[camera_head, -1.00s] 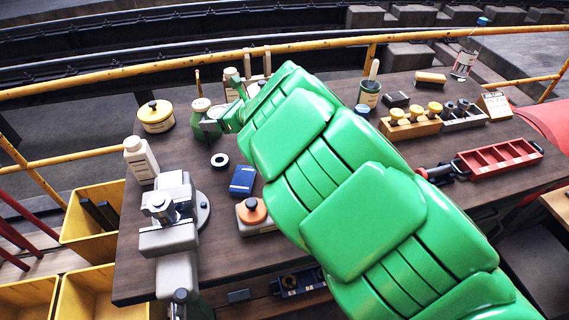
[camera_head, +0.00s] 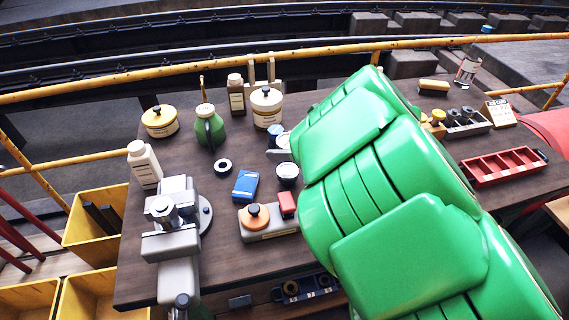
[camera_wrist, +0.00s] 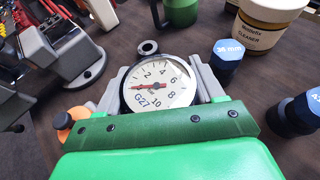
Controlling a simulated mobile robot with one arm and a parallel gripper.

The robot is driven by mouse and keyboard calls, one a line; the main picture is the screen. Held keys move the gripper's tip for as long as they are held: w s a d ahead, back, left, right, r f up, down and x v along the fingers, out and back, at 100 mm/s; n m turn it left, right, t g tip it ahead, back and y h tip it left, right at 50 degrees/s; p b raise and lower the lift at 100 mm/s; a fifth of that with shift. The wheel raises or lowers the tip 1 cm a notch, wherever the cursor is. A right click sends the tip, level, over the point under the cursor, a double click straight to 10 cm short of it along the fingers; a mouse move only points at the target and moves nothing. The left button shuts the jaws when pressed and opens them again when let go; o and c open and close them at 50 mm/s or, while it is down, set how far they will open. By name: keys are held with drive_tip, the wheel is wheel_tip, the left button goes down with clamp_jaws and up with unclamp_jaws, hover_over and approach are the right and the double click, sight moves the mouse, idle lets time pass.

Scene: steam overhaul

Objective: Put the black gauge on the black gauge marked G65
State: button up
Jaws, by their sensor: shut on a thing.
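A round black-rimmed gauge (camera_wrist: 158,84) with a white face, a red needle and the mark G27 shows in the wrist view. My gripper (camera_wrist: 160,86) is shut on it, with a grey finger at each side and the face toward the wrist camera. In the head view my green arm hides most of the gripper. A small dark round thing with a pale top (camera_head: 287,172) shows beside the arm there; I cannot tell whether it is a gauge. I can read no G65 mark in either view.
A blue-topped cylinder marked 36 mm (camera_wrist: 227,52) stands close right of the gripper in the wrist view. The cleaner tub (camera_head: 266,106), green can (camera_head: 209,130), black ring (camera_head: 223,166), blue box (camera_head: 246,185) and orange-knobbed block (camera_head: 258,216) stand around the bench's middle.

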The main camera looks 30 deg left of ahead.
sight(283, 169)
drive_tip(key=shift+f, duration=2.85)
drive_tip(key=shift+f, duration=0.15)
drive_tip(key=o, duration=1.2)
drive_tip(key=shift+r, duration=0.2)
drive_tip(key=v, duration=1.2)
